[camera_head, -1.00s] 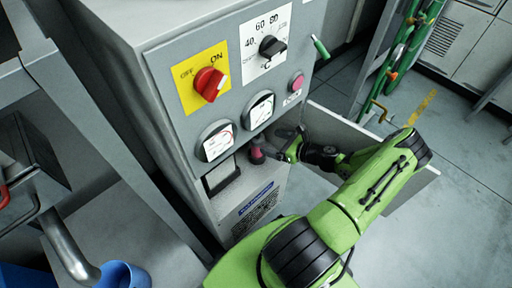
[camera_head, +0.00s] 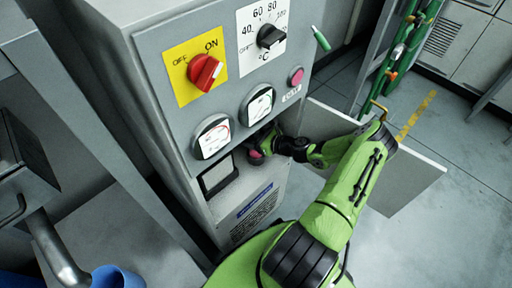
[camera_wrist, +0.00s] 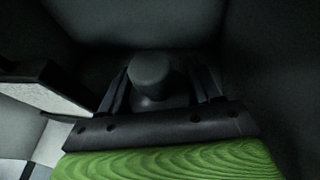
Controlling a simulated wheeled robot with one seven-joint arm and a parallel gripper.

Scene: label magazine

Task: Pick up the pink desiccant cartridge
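In the wrist view, a rounded knob-like piece (camera_wrist: 150,70), grey in the shade, stands between the two dark fingers of my gripper (camera_wrist: 162,80). The fingers are apart, one on each side, with a gap visible at the right. I cannot tell whether either finger touches it.
The grey cabinet (camera_head: 150,75) carries a red switch (camera_head: 205,72), a black dial (camera_head: 270,37), two gauges and a pink button (camera_head: 296,76). An open door panel (camera_head: 405,175) stands to the right of my forearm. A blue cup (camera_head: 118,277) sits lower left.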

